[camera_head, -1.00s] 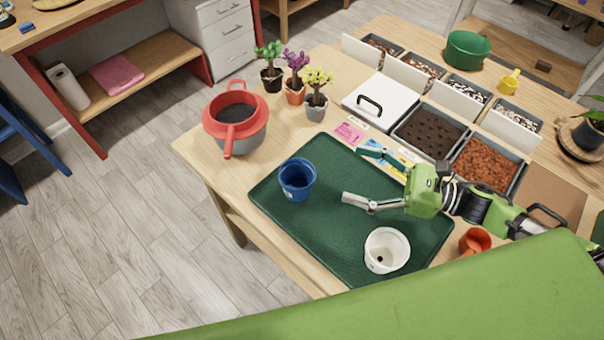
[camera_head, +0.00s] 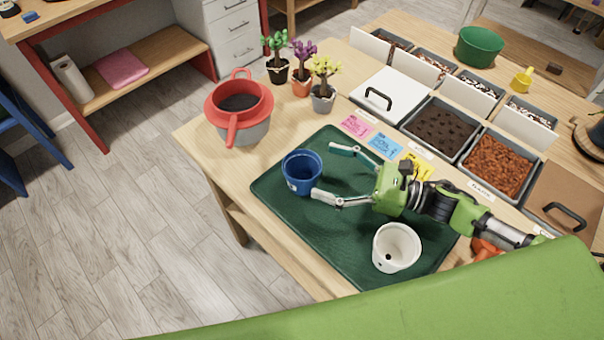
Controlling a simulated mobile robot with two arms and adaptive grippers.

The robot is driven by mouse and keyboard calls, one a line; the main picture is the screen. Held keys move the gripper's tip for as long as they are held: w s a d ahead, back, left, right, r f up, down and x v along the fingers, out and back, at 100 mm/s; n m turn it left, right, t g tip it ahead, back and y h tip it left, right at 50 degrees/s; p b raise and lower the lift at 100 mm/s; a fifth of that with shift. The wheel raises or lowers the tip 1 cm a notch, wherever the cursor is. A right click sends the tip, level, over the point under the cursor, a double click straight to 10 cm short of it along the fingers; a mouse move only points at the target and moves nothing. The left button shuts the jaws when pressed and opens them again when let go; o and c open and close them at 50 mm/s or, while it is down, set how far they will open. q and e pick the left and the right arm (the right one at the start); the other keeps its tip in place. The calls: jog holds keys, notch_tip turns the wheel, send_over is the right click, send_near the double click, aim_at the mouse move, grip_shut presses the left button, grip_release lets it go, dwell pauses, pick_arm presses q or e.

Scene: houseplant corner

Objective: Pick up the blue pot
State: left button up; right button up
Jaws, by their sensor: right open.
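The blue pot (camera_head: 301,174) stands upright on the left part of the dark green mat (camera_head: 338,250). My right gripper (camera_head: 330,173) is open, its two fingers pointing left toward the pot. One fingertip is near the pot's lower right side, and the other is beyond it on the far right side. The pot is not held; whether the near fingertip touches it I cannot tell. My left gripper is not in view.
A white pot (camera_head: 396,249) stands on the mat below my right arm. A red and grey pot with a sieve (camera_head: 240,112) is at the table's left edge. Small potted plants (camera_head: 322,90) stand behind. Soil bins (camera_head: 437,128) line the right side. An orange pot (camera_head: 487,248) is partly hidden.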

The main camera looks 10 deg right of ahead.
aim_at(286, 161)
jog(key=shift+w+a, duration=0.3)
jog(key=shift+a, duration=0.25)
jog(key=shift+w+a+r+p, duration=0.1)
jog(key=shift+w+a+p, duration=0.1)
jog(key=shift+a+p, duration=0.2)
jog(key=x, duration=0.1)
jog(key=p+x, duration=0.1)
jog(key=x, duration=0.1)
jog(key=shift+w+a+f+p, duration=0.1)
jog(key=shift+a+f+p, duration=0.15)
jog(key=shift+p, duration=0.05)
jog(key=shift+w+a+f, duration=0.15)
jog(key=shift+a, duration=0.2)
jog(key=c, duration=1.4)
